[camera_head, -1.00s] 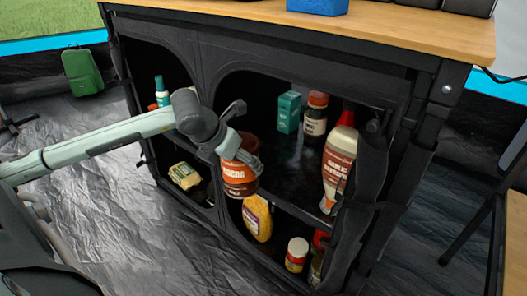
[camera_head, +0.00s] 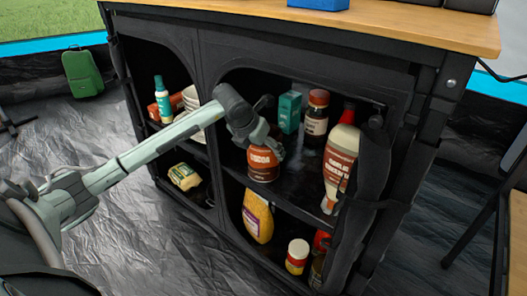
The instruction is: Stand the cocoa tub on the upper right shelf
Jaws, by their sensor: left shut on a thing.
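The cocoa tub (camera_head: 263,165) is a brown tub with a reddish label. It is upright inside the right opening of the black cabinet, at the left front part of the upper right shelf (camera_head: 295,190). Its base is at or just above the shelf; I cannot tell if it touches. My left gripper (camera_head: 267,145) is shut on the tub near its top and hides part of it. My right gripper is not in view.
On the same shelf stand a teal box (camera_head: 289,112), a dark jar with a red-brown lid (camera_head: 316,118) and a sauce bottle (camera_head: 340,160). A central divider (camera_head: 212,125) separates the openings.

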